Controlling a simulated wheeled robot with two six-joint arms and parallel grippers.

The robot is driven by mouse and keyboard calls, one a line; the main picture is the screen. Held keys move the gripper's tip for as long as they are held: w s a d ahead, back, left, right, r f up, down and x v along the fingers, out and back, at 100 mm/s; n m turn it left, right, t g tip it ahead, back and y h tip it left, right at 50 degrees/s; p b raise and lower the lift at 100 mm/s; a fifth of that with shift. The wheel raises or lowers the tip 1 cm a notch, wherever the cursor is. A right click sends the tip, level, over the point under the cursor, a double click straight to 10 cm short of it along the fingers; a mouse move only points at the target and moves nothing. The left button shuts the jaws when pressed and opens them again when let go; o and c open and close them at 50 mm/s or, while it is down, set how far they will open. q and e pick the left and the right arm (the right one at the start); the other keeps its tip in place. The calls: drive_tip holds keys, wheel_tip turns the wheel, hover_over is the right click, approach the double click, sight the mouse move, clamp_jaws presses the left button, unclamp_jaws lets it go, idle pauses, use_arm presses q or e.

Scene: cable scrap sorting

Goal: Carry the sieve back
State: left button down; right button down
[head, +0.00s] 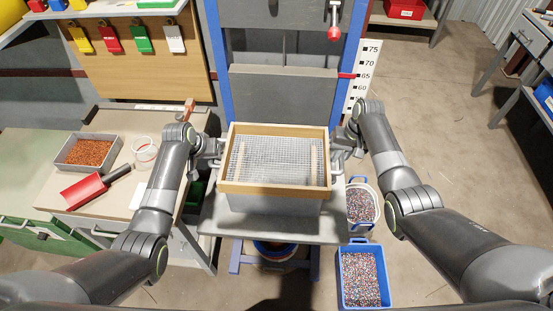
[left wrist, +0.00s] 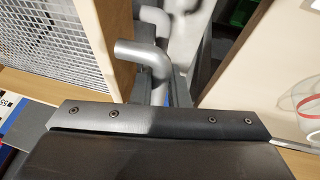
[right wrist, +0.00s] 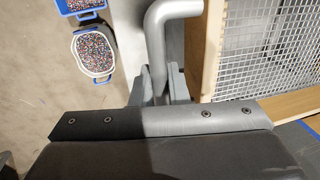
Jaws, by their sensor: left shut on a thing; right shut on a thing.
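The sieve (head: 276,187), a wooden frame with wire mesh, is in the middle of the head view, above a grey box (head: 275,203). I cannot tell whether it touches the box. Two pale wooden strips show across the mesh, which looks bare of granules. My left gripper (head: 217,150) is shut on the sieve's left grey bent handle (left wrist: 150,52). My right gripper (head: 340,148) is shut on its right handle (right wrist: 165,22). The sieve frame shows beside the handle in the left wrist view (left wrist: 118,45) and in the right wrist view (right wrist: 203,50).
The grey stand (head: 222,222) holds the box, with a blue-framed press (head: 282,92) behind. A bench on the left bears a tray of orange-brown granules (head: 88,153) and a red scoop (head: 85,190). A white tub (head: 374,190) and blue bin (head: 364,277) stand on the right floor.

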use_arm(q)
drive_tip(key=shift+r, duration=0.1)
use_arm(e)
drive_tip(key=shift+r, duration=0.15)
